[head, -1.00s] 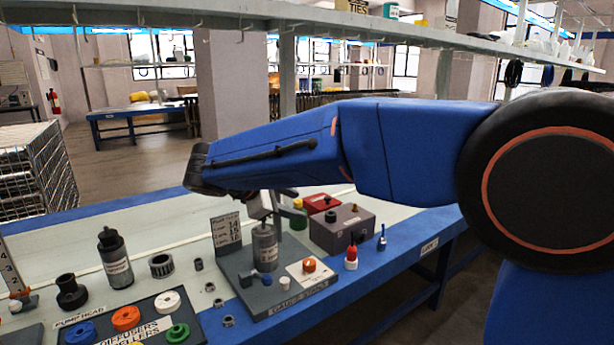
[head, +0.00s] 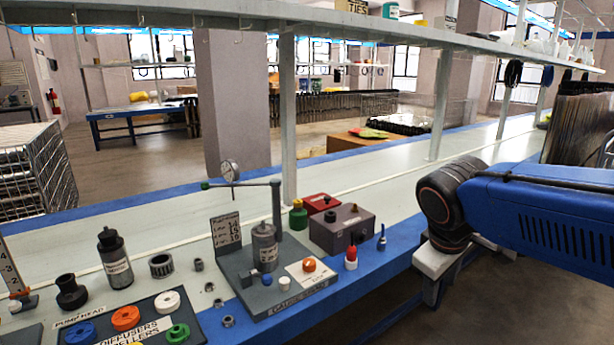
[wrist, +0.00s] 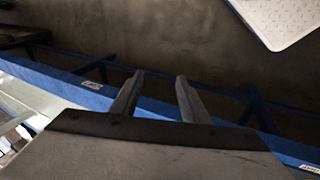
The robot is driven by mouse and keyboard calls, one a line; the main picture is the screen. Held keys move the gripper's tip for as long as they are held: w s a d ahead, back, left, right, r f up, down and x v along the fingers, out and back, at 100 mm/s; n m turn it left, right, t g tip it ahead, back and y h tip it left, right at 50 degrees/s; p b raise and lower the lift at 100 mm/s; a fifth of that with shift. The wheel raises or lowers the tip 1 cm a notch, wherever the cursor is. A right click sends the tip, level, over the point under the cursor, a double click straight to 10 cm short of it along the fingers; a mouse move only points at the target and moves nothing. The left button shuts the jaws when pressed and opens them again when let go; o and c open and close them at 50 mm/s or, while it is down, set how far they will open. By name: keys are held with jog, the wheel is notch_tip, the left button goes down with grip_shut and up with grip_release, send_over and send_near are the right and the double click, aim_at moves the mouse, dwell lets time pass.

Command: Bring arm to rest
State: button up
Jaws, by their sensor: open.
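My gripper (wrist: 158,97) shows in the wrist view with its two grey fingers apart and nothing between them. Behind the fingers lie the blue bench edge (wrist: 85,90) and the dark floor. In the head view my blue arm reaches in from the right edge, with its dark joint by the bench's front edge. The gripper itself is hidden in the head view. The gauge stand (head: 243,268) with its grey cylinder (head: 264,246) and dial gauge (head: 230,171) stands on the bench, well left of the arm.
A tray of coloured discs (head: 125,318) lies at front left. An overhead shelf (head: 300,20) spans the bench. A pale plate (wrist: 285,18) shows in the wrist view.

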jog(key=s+d+f+m+y, duration=0.1)
jog(key=s+f+m, duration=0.2)
jog(key=s, duration=0.2)
jog(key=s+d+f+m+t+y, duration=0.1)
jog(key=s+f+m, duration=0.2)
jog(key=s, duration=0.3)
jog(key=shift+d+f+m, duration=0.2)
jog(key=shift+f+m, duration=0.1)
jog(key=shift+f, duration=0.05)
jog(key=shift+s, duration=0.1)
dwell(1.2)
